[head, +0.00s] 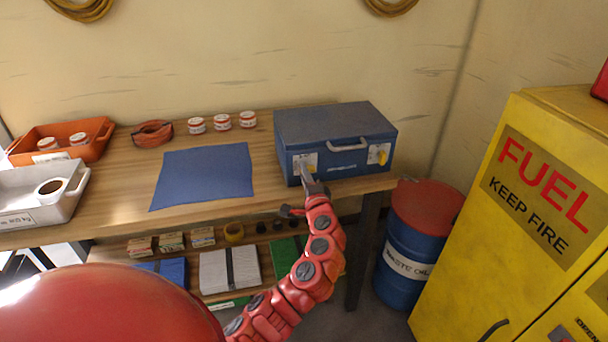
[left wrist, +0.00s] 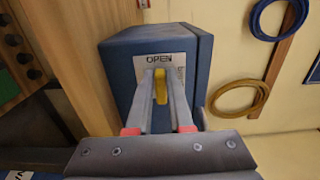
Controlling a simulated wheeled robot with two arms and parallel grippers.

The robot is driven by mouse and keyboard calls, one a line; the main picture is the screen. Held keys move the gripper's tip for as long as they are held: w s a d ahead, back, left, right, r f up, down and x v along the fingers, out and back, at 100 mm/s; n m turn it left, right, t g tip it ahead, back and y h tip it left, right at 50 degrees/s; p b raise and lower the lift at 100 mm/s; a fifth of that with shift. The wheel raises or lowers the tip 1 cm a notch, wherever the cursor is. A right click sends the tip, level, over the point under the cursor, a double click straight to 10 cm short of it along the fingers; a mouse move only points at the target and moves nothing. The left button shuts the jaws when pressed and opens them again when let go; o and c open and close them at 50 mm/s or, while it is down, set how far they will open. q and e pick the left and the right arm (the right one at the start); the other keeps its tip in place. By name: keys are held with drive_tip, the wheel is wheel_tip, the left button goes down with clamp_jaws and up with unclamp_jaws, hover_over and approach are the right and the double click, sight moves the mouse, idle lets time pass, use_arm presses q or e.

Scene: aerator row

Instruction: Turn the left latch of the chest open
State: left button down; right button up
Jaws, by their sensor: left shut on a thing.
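The blue chest (head: 335,125) stands on the right end of the wooden table, its lid down and a light handle on its front. My left gripper (head: 309,180) is at the left side of the chest's front, covering the left latch in the head view. In the left wrist view, my left gripper (left wrist: 161,92) is shut on the yellow left latch (left wrist: 160,88), which stands in line with the fingers, in front of a white plate (left wrist: 178,66) marked OPEN. The right latch (head: 382,156) is yellow, on its own white plate. My right gripper is not in view.
A blue mat (head: 203,175) lies on the table left of the chest. White cans (head: 222,122), an orange bin (head: 97,128) and a grey bin (head: 70,200) stand further left. A waste oil drum (head: 408,262) and a yellow fuel cabinet (head: 490,270) stand at the right.

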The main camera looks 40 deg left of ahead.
use_arm(q)
drive_tip(key=c, duration=0.8)
unclamp_jaws()
drive_tip(key=shift+w+d, duration=0.15)
drive_tip(key=shift+c, duration=0.2)
drive_tip(key=b+v, duration=0.2)
drive_tip(key=v, duration=1.5)
drive_tip(key=shift+s+b, duration=0.3)
drive_tip(key=shift+b, duration=0.05)
